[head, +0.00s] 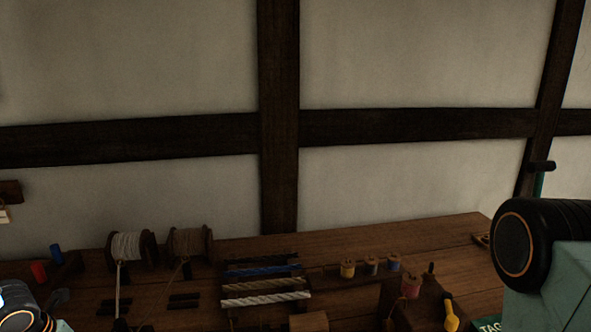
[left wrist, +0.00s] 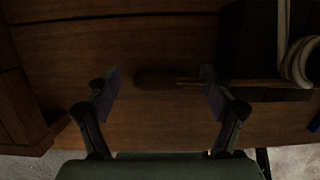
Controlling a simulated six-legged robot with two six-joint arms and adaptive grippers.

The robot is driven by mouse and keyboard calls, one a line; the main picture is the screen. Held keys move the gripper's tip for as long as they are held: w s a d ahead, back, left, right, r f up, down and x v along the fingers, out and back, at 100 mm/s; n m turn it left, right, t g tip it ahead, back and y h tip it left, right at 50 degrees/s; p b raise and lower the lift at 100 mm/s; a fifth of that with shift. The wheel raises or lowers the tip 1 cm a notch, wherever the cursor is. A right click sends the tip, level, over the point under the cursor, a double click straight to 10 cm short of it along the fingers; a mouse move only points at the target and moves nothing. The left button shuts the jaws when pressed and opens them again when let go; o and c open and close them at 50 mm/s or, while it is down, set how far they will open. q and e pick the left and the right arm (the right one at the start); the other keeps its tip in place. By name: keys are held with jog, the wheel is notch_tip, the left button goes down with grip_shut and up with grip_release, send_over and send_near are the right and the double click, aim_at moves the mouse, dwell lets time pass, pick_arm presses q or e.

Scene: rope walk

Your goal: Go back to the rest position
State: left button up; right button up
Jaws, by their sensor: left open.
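My left gripper (left wrist: 158,92) is open in the left wrist view, its two fingers well apart over a brown wooden surface (left wrist: 165,35). A dark, slim object with a thin end (left wrist: 160,78) lies between and beyond the fingertips; I cannot tell what it is. It does not appear gripped. In the head view only parts of my arms show at the lower left and right edges. Neither gripper's fingers can be seen there.
The wooden bench (head: 350,243) holds two rope spools (head: 125,247) (head: 190,241), a row of rope samples (head: 265,285), small thread spools (head: 348,269) and a yellow-handled tool (head: 450,315). A timbered wall (head: 400,60) stands behind. Pale rope (left wrist: 302,62) lies at the right in the wrist view.

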pick_arm(q)
notch_tip(320, 180, up, 8)
jog(key=shift+w+f, duration=0.1)
jog(key=shift+f, duration=4.05)
notch_tip(320, 180, up, 7)
jog(key=p, duration=0.3)
jog(key=shift+f+p, duration=0.15)
jog(key=shift+p, duration=0.15)
jog(key=shift+w+d+f+b, duration=0.15)
jog(key=shift+d+b, duration=0.25)
jog(key=shift+b, duration=0.45)
jog(key=shift+w+d, duration=0.15)
jog(key=shift+d, duration=0.05)
jog(key=shift+d, duration=0.1)
